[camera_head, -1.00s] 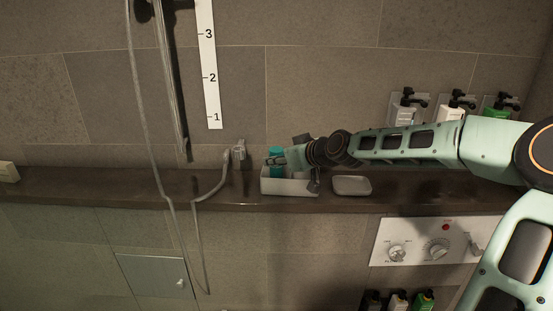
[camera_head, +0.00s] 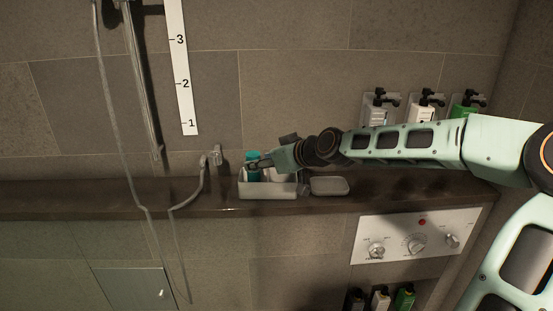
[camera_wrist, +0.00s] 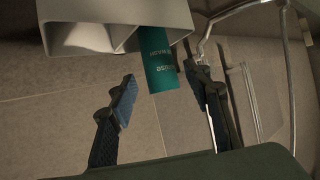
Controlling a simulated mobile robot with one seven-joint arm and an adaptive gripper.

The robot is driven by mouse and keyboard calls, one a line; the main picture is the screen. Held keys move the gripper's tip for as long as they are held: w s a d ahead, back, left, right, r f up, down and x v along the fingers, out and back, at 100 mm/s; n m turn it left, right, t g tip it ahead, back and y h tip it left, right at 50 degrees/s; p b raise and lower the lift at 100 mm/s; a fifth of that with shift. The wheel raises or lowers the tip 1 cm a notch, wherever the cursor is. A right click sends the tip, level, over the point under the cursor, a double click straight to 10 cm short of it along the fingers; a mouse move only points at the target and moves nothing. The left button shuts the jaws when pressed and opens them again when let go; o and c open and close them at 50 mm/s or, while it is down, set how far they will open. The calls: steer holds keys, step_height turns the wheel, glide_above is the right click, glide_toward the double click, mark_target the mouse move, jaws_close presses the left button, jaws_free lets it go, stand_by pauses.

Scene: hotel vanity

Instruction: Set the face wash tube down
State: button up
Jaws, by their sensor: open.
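The face wash tube is teal with pale lettering. In the head view the tube (camera_head: 252,170) stands in the left part of a white caddy (camera_head: 268,193) on the stone ledge. In the wrist view the tube (camera_wrist: 159,62) sticks out of one compartment of the caddy (camera_wrist: 180,14), beside a divider. My gripper (camera_wrist: 159,78) is open, with one dark finger on each side of the tube and a visible gap at the left finger. In the head view my gripper (camera_head: 262,163) is at the caddy's top. The tube's lower end is hidden inside the compartment.
A soap dish (camera_head: 329,187) sits just right of the caddy. A shower hose (camera_head: 190,200) and its wall fitting (camera_head: 217,156) are to the left. Pump bottles (camera_head: 421,110) hang on the wall behind my arm. The ledge (camera_head: 90,200) is clear at far left.

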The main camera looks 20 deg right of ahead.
steer(key=v, duration=0.7)
steer(key=shift+s, duration=0.3)
steer(key=shift+d+r, duration=0.1)
